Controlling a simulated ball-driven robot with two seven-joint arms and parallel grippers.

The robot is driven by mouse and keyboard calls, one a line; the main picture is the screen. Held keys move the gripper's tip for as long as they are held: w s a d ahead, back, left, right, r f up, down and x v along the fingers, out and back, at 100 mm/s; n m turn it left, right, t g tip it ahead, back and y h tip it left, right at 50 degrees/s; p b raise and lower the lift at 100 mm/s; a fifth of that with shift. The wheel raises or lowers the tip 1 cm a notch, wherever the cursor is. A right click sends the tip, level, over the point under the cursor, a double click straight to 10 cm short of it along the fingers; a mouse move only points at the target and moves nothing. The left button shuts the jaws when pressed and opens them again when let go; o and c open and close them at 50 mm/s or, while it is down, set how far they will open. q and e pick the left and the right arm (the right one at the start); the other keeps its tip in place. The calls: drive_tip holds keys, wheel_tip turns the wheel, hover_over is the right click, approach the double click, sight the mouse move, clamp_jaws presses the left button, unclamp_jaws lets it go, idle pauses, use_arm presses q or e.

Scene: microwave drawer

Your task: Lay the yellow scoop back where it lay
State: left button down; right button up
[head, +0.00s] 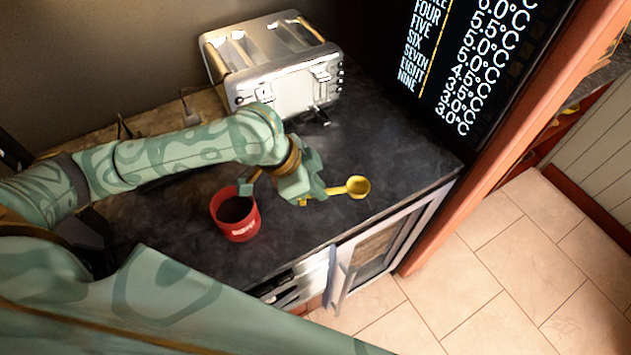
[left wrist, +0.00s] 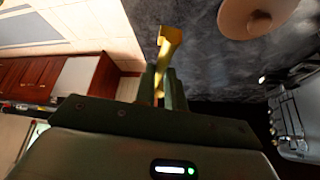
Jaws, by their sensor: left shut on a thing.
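The yellow scoop (head: 357,187) is in the head view near the front edge of the dark counter, its round bowl pointing right. My left gripper (head: 316,194) is shut on the handle end of the scoop. In the left wrist view the yellow scoop (left wrist: 167,46) stands out beyond the fingers of my left gripper (left wrist: 163,85). I cannot tell whether the scoop touches the counter or hangs just above it. My right gripper is not in view.
A red mug (head: 238,219) with dark contents stands left of my left gripper. A silver toaster (head: 285,88) stands at the back. The dark counter (head: 395,165) is clear right of the scoop. A glass-fronted appliance (head: 380,240) is below its front edge.

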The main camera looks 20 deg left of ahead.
use_arm(q)
drive_tip(key=shift+d, duration=0.1)
drive_tip(key=shift+r+p, duration=0.15)
drive_tip(key=shift+p, duration=0.3)
wheel_tip(320, 180, down, 4)
drive_tip(key=shift+f+b, duration=0.2)
drive_tip(key=shift+b, duration=0.3)
drive_tip(key=shift+f, duration=1.25)
drive_tip(key=c, duration=1.4)
unclamp_jaws()
